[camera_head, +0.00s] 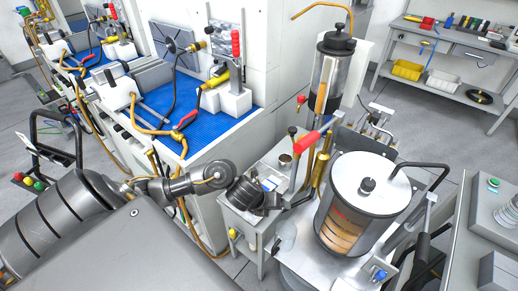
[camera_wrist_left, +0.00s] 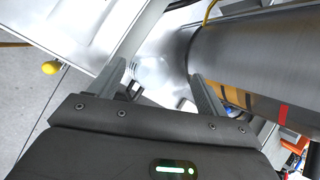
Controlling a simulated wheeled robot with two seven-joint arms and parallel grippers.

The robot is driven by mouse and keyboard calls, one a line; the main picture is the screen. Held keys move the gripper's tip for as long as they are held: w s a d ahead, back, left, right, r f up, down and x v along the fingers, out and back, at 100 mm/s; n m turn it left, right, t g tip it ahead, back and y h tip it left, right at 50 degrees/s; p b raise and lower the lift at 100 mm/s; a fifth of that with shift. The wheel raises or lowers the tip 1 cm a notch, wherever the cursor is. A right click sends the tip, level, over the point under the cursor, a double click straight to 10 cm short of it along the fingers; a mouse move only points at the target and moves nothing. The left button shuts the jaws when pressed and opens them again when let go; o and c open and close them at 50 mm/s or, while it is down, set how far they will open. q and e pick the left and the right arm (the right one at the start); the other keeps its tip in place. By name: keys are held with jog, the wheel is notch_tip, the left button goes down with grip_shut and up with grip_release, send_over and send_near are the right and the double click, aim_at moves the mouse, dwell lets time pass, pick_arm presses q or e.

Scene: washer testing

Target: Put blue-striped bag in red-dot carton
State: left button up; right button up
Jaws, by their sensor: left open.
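I cannot make out a blue-striped bag or a red-dot carton in either view. My left gripper (camera_head: 272,203) reaches in from the left, over the small metal stand beside the clear tank. In the left wrist view its two fingers (camera_wrist_left: 164,78) are apart. A clear, glassy object (camera_wrist_left: 152,75) shows beyond and between the fingers. I cannot tell what it is, and no contact with it is visible. My right gripper is not in view.
The clear tank with a white lid (camera_head: 370,182) stands close to my left gripper's right. A tall cylinder (camera_head: 333,75) and red-handled valve (camera_head: 312,137) stand behind. A blue-matted bench (camera_head: 190,125) is at the left.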

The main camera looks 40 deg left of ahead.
pick_arm(q)
jog(key=a+r+m+g+y, duration=0.2)
jog(key=a+m, duration=0.4)
jog(key=a, duration=0.5)
jog(key=x, duration=0.2)
jog(key=b+x, duration=0.1)
jog(key=x, duration=0.2)
jog(key=shift+w+f, duration=0.2)
jog(key=shift+w, duration=0.25)
jog(key=shift+w+b+x, duration=0.15)
jog(key=shift+b+x, duration=0.05)
jog(key=shift+x, duration=1.2)
jog(key=shift+w+b+x, duration=0.1)
jog(key=shift+b+x, duration=0.1)
jog(key=shift+x, duration=1.25)
jog(key=shift+d+r, duration=0.15)
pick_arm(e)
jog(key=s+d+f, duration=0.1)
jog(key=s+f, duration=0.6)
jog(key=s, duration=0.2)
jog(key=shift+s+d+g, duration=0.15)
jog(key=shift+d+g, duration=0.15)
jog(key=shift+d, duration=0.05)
pick_arm(q)
jog(key=shift+c, duration=0.2)
jog(key=c, duration=1.2)
jog(key=shift+r, duration=0.1)
